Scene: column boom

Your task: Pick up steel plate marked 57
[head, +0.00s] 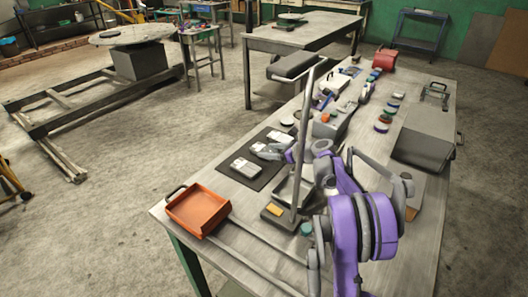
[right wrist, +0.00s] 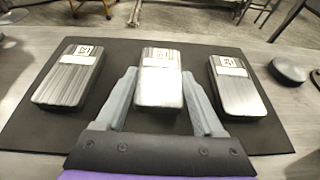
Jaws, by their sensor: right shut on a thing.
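Three steel plates with white printed labels show in the right wrist view: a left plate (right wrist: 68,82), a middle plate (right wrist: 159,85) and a right plate (right wrist: 239,92). The digits on them are too small to read surely. My right gripper (right wrist: 160,95) is shut on the middle plate, one finger along each long side. I cannot tell whether that plate touches the mat. In the head view my right gripper (head: 267,151) hides most of it, between the near plate (head: 245,167) and the far plate (head: 280,138). My left gripper is not in view.
The plates' black mat (head: 229,164) lies on a long workbench. An orange tray (head: 197,211) sits at the near left corner. A grey stand with an upright post (head: 304,140) rises close to my right arm. A grey box (head: 425,138) stands at right; several small items lie beyond.

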